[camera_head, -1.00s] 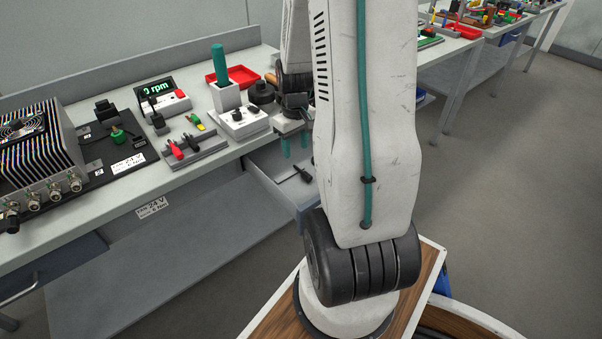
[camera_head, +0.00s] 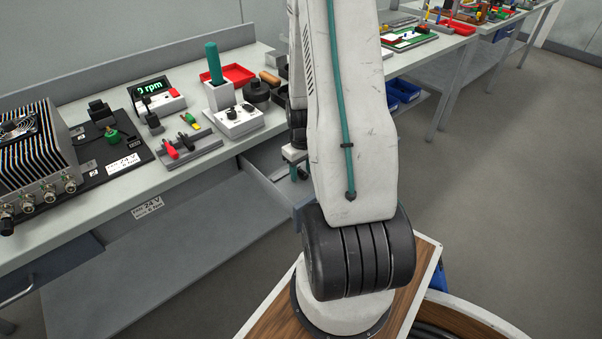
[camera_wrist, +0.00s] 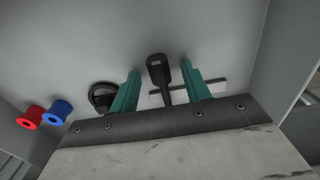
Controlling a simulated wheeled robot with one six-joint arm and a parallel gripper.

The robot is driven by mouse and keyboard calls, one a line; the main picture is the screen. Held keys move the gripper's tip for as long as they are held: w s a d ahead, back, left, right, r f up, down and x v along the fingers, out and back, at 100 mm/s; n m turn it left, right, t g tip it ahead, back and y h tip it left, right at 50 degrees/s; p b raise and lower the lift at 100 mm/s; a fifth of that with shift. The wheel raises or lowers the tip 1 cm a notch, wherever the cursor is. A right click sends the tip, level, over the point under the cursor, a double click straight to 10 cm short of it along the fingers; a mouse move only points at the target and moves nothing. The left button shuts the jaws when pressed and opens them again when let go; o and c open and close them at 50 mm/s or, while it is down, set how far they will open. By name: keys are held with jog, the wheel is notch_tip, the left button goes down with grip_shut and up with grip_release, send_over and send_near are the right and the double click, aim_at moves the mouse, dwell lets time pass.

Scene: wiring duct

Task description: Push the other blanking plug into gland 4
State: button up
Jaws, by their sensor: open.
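My gripper (camera_head: 293,168) is low over the open drawer in the head view, partly hidden by my arm. In the wrist view its two teal fingers (camera_wrist: 160,69) are apart. A black piece (camera_wrist: 158,72) with a broad head and narrow stem lies in the drawer, in line with the gap between the fingers. I cannot tell whether it is a blanking plug, or whether the fingers touch it. The finned box at the left of the bench has a row of metal glands (camera_head: 50,190) on its front. A black piece (camera_head: 7,220) sits at the row's left end. Gland numbers are unreadable.
The open drawer (camera_head: 255,185) has upright walls close to the gripper. A control box (camera_head: 233,120) stands on the bench above.

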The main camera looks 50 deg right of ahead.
grip_shut()
